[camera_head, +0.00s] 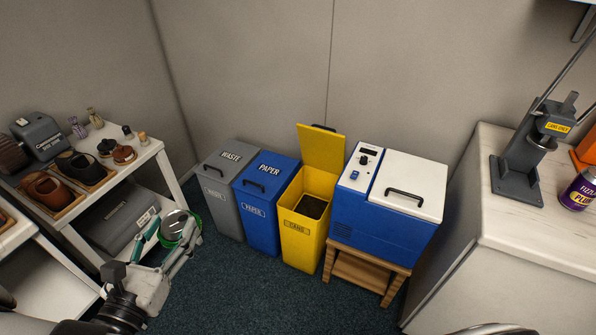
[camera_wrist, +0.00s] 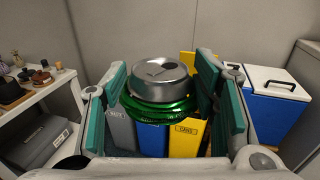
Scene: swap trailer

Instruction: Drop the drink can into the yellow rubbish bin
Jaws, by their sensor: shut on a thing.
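My gripper (camera_head: 171,232) is at the lower left in the head view, shut on a green drink can with a silver top (camera_head: 178,222). In the wrist view the can (camera_wrist: 158,88) sits between the two green-padded fingers of my gripper (camera_wrist: 165,110), its top facing the camera. The yellow rubbish bin (camera_head: 303,250), labelled CANS, stands on the floor with its lid raised and its dark inside showing. The held can is to the left of the yellow bin, in front of the grey bin. The yellow bin also shows behind the right finger in the wrist view (camera_wrist: 187,140).
A grey WASTE bin (camera_head: 226,211) and a blue PAPER bin (camera_head: 262,222) stand shut to the left of the yellow bin. A blue and white cooler (camera_head: 383,235) on a wooden stand is right of it. A shelf (camera_head: 147,152) is at left; a counter (camera_head: 520,240) with a can crusher (camera_head: 522,160) is at right.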

